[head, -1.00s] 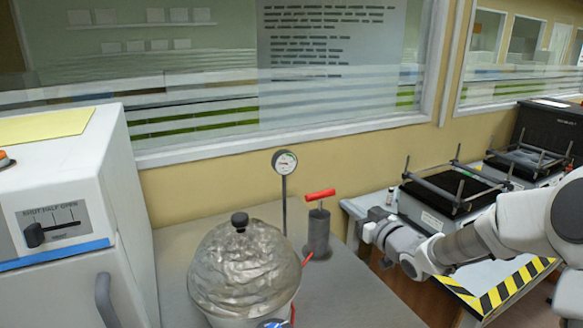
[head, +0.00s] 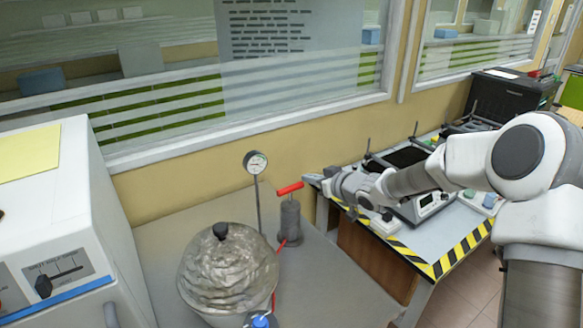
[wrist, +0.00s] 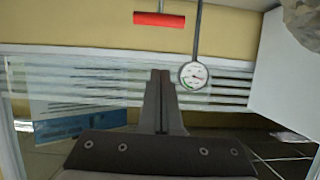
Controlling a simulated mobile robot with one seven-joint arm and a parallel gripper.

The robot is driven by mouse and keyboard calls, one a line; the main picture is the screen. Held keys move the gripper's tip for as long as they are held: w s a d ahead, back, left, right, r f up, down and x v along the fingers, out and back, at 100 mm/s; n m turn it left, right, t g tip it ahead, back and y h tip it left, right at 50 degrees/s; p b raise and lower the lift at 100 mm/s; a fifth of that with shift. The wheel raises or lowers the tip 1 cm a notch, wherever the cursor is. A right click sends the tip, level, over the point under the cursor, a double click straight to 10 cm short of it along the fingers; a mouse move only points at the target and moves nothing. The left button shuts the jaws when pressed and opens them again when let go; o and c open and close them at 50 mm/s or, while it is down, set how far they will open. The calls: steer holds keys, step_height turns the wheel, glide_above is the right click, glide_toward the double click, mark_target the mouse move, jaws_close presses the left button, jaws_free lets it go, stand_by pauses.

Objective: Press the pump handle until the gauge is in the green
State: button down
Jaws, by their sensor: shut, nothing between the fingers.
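The pump (head: 290,222) is a grey upright cylinder with a red bar handle (head: 290,188) at its top, standing on the grey bench. The handle is up, with a length of rod showing below it. The round white gauge (head: 255,162) stands on a thin post left of the pump. My gripper is just right of the handle in the head view, apart from it. In the wrist view, which looks upside down, its fingers (wrist: 160,75) are together and empty, with the red handle (wrist: 159,19) and the gauge (wrist: 194,75) beyond. Green shows on the dial; I cannot read the needle surely.
A silvery domed vessel (head: 228,270) with a black knob stands in front left of the pump, with red tubing between them. A white cabinet (head: 75,215) is at the left. A table with yellow-black edging (head: 445,262) and instruments lies at the right. A window wall is behind.

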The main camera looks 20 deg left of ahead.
steer(key=shift+w+r+h+p, duration=0.3)
steer(key=shift+r+h+p, duration=0.1)
steer(key=shift+r+p, duration=0.5)
steer(key=shift+f, duration=0.1)
steer(key=p, duration=0.2)
glide_above(292, 189)
step_height(292, 189, down, 4)
steer(key=shift+f, duration=0.2)
steer(key=shift+s+d+f+b, duration=0.1)
steer(key=shift+d+f, duration=0.05)
steer(key=shift+f, duration=0.5)
steer(key=shift+s+d+f+b, duration=0.1)
steer(key=shift+d+f, duration=0.05)
steer(key=shift+f, duration=0.45)
steer(key=shift+s+d+f+b, duration=0.1)
steer(key=shift+d+f, duration=0.05)
steer(key=shift+f, duration=0.5)
steer(key=shift+f, duration=0.1)
